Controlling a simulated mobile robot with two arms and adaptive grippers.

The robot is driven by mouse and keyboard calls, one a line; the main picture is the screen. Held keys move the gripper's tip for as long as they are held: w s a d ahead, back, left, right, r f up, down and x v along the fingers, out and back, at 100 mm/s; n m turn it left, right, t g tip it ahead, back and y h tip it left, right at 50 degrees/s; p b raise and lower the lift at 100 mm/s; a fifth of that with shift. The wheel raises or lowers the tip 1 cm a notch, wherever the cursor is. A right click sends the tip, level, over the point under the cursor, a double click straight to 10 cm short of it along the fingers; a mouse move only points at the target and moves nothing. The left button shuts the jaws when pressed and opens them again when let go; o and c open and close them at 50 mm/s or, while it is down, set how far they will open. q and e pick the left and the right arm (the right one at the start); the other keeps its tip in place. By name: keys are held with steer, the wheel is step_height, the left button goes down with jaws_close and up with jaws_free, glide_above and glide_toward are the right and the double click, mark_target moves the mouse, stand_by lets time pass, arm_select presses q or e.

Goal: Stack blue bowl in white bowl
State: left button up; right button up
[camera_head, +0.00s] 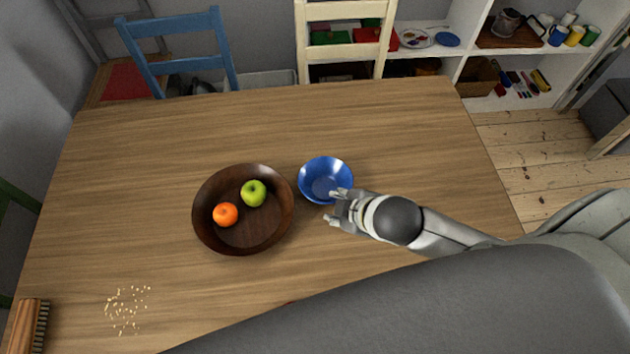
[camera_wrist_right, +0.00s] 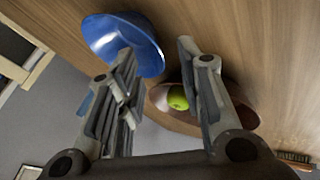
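A blue bowl (camera_head: 325,178) stands upright on the wooden table, just right of a brown wooden bowl. My right gripper (camera_head: 335,208) is at the near right side of the blue bowl, its fingers spread apart. The right wrist view shows the blue bowl (camera_wrist_right: 122,42) beyond the fingertips, with one finger overlapping its rim in the picture. I cannot tell whether they touch. The gripper is open and holds nothing. I see no white bowl in either view. My left gripper is not in view.
The brown bowl (camera_head: 243,245) holds a green apple (camera_head: 254,193) and an orange (camera_head: 225,214). Crumbs (camera_head: 127,310) and a brush (camera_head: 30,326) lie at the table's near left. Blue (camera_head: 180,67) and cream (camera_head: 345,12) chairs stand behind. The table's far part is clear.

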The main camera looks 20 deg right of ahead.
mark_target(317, 198)
steer(key=shift+w+a+f+n+t, duration=0.15)
steer(key=shift+w+f+n+t, duration=0.1)
steer(key=shift+w+f, duration=0.35)
steer(key=shift+w+a+f+n+t, duration=0.15)
steer(key=shift+w+f+n, duration=0.1)
steer(key=shift+w+f, duration=0.3)
steer(key=shift+p+x, duration=0.4)
steer(key=shift+x, duration=2.8)
jaws_close()
steer(key=shift+r, duration=0.1)
